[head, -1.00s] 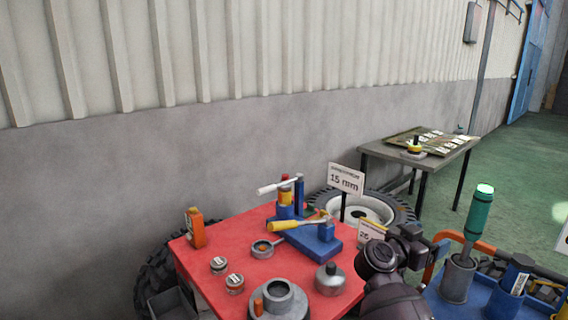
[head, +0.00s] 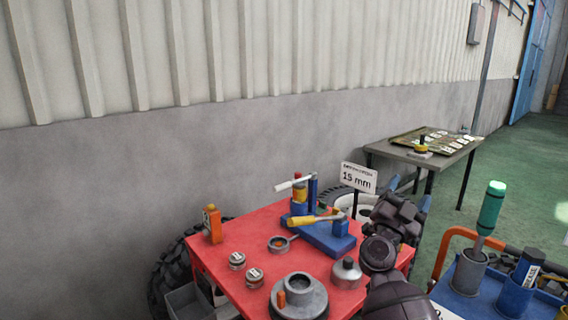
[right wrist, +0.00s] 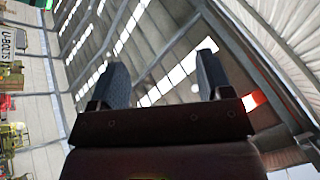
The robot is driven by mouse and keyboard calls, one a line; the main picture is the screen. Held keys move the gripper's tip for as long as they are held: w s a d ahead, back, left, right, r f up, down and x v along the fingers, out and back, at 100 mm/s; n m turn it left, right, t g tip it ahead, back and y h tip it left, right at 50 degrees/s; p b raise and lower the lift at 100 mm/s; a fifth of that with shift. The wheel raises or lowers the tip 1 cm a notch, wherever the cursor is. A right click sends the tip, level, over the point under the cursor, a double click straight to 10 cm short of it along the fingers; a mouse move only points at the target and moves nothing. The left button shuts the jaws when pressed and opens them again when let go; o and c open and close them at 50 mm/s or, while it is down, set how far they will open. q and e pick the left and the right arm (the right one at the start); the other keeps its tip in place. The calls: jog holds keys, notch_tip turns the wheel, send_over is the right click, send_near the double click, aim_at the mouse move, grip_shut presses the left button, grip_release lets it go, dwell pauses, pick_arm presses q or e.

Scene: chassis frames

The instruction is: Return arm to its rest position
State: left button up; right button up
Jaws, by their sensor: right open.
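My right arm rises at the lower right of the head view, in front of the right edge of the red table (head: 235,262). My right gripper (head: 409,192) is at the top of that arm, partly hidden by my own wrist. In the right wrist view my right gripper (right wrist: 161,66) has its two dark fingers wide apart, with nothing between them. Behind them are roof beams and bright skylights, so it points upward. My left gripper is in neither view.
The red table holds a blue stand (head: 322,236) with tools, a grey flanged part (head: 299,299), small tins and an orange box (head: 212,224). A blue cart (head: 463,303) with a green-handled tool (head: 491,208) is close on the right. A grey table (head: 408,152) stands farther back.

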jog(key=s+a+f+n+t+y, duration=0.35)
jog(key=a+n+t+y, duration=0.3)
jog(key=n+y, duration=0.6)
jog(key=s+f+n+g+y, duration=0.1)
jog(key=s+f+g+y, duration=0.2)
jog(key=f, duration=0.5)
jog(key=s+f+n+g+y, duration=0.2)
jog(key=s+f+g+y, duration=0.15)
jog(key=f, duration=0.45)
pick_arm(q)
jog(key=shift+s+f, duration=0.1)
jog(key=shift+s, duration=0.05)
pick_arm(e)
jog(key=s+d+f+g+h, duration=0.1)
jog(key=s+d+f+g, duration=0.2)
jog(key=s+f, duration=0.8)
jog(key=s+d+f+g+h, duration=0.2)
jog(key=s+d+f+g, duration=0.2)
jog(key=s+f, duration=0.7)
jog(key=s, duration=0.5)
jog(key=shift+s, duration=0.2)
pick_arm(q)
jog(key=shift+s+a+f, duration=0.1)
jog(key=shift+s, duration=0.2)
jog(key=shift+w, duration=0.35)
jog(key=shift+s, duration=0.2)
pick_arm(e)
jog(key=shift+c, duration=0.4)
